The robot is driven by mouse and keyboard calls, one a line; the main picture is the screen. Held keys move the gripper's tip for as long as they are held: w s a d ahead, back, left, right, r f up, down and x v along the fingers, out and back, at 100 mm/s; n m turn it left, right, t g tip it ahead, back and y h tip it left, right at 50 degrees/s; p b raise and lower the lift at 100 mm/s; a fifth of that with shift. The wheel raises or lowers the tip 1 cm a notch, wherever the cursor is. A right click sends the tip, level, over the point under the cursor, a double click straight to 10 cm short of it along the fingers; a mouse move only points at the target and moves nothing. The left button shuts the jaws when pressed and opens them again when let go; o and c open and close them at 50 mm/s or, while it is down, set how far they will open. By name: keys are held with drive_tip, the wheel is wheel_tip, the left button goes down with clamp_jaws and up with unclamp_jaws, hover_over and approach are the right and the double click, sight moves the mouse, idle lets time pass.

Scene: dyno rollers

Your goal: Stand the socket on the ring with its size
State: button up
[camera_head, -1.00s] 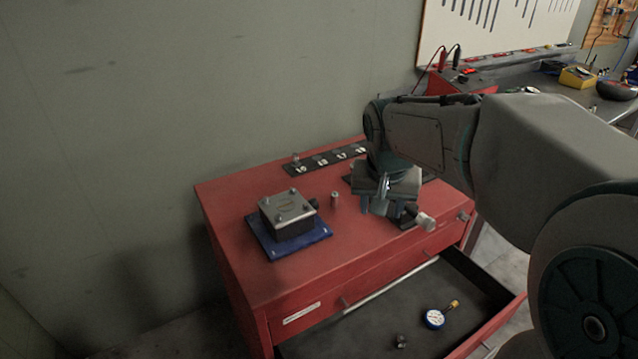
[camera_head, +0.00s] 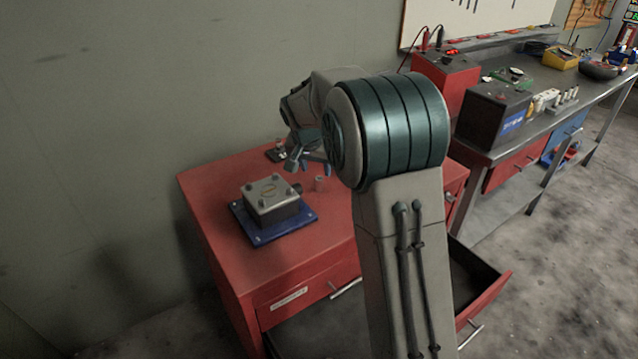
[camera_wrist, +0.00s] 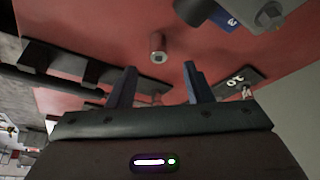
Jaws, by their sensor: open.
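A small grey metal socket (camera_head: 319,183) stands on the red cabinet top, right of the metal block. In the wrist view the socket (camera_wrist: 158,48) stands ahead of the fingertips, roughly in line with the gap between them. My gripper (camera_head: 308,166) is open and empty above the cabinet top. Both fingers show apart in the wrist view (camera_wrist: 160,80). The dark strip (camera_head: 274,155) with ring marks is mostly hidden behind my arm. Its end (camera_wrist: 232,80), with one white number, shows at right in the wrist view. A small metal piece (camera_head: 280,144) stands at that end.
A metal block (camera_head: 272,190) sits on a blue plate (camera_head: 252,234) at the cabinet's front left. Another dark strip (camera_wrist: 92,70) lies at left in the wrist view. The drawer (camera_head: 484,310) below is open. The wall closes off the back.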

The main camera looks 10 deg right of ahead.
sight(319, 178)
drive_tip(key=shift+p+x, duration=0.65)
drive_tip(key=shift+x, duration=2.65)
drive_tip(key=shift+d, duration=0.15)
clamp_jaws()
